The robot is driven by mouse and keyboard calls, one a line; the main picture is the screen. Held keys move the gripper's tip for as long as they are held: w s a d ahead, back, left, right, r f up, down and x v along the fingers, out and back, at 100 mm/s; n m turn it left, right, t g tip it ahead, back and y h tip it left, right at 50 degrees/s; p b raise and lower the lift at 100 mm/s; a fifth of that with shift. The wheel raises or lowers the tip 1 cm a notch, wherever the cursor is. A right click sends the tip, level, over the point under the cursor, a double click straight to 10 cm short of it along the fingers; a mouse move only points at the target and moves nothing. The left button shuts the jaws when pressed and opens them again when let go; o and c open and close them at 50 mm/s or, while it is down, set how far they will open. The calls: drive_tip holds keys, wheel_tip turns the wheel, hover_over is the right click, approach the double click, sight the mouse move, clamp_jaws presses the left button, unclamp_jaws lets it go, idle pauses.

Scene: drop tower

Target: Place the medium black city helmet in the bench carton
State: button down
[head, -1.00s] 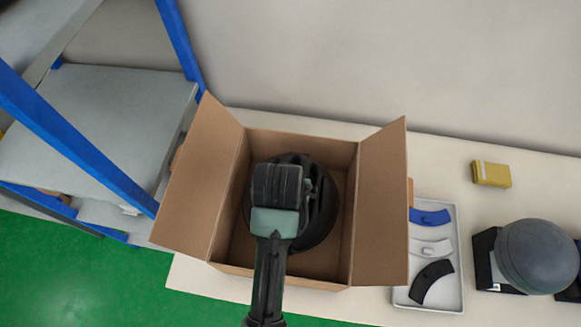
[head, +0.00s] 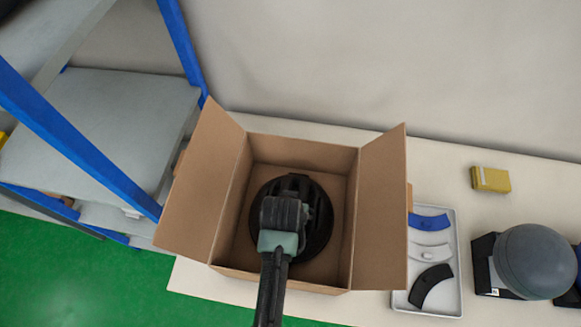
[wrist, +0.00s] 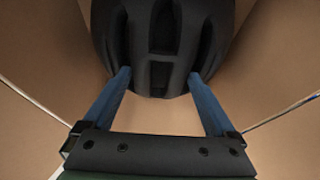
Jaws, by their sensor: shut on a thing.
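The black helmet (head: 322,222) is inside the open bench carton (head: 383,215), near the middle, with vents showing on its shell. My gripper (head: 285,205) reaches down into the carton from above and is shut on the helmet. In the wrist view, the two blue fingers (wrist: 158,85) press on either side of the helmet's edge (wrist: 160,40), with brown carton around it. Whether the helmet touches the carton floor cannot be told. My gripper hides part of the helmet in the head view.
The carton's side flaps stand open on a pale bench (head: 500,215). A grey tray (head: 435,300) with blue, white and black curved pieces lies right of it. Beyond are a grey dome (head: 537,258) and a yellow box (head: 490,179). A blue-framed shelf (head: 85,140) stands at left.

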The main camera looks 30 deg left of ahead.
unclamp_jaws()
